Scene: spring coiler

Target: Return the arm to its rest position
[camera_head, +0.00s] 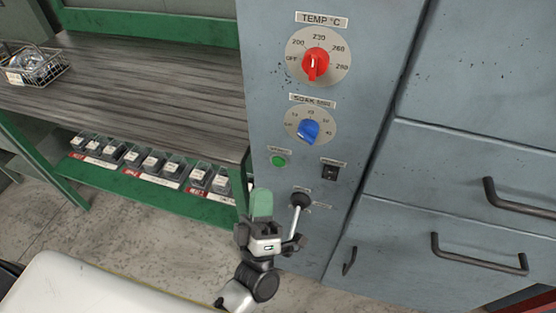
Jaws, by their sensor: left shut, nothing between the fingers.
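My left gripper (261,205) stands upright at the bottom centre, its green-tipped fingers together and empty. It is in front of the lower part of the grey control panel (340,175), just left of a lever with a black ball knob (300,199). I cannot tell whether the gripper touches the lever. My left arm (262,282) rises from the bottom edge. My right gripper is not in view.
The panel has a red temperature knob (316,65), a blue soak knob (309,132), a green button (279,161) and a black switch (330,172). Drawers with black handles (480,257) are right. A wooden bench (130,95) holds a wire basket (36,66); several small bins (150,160) sit below.

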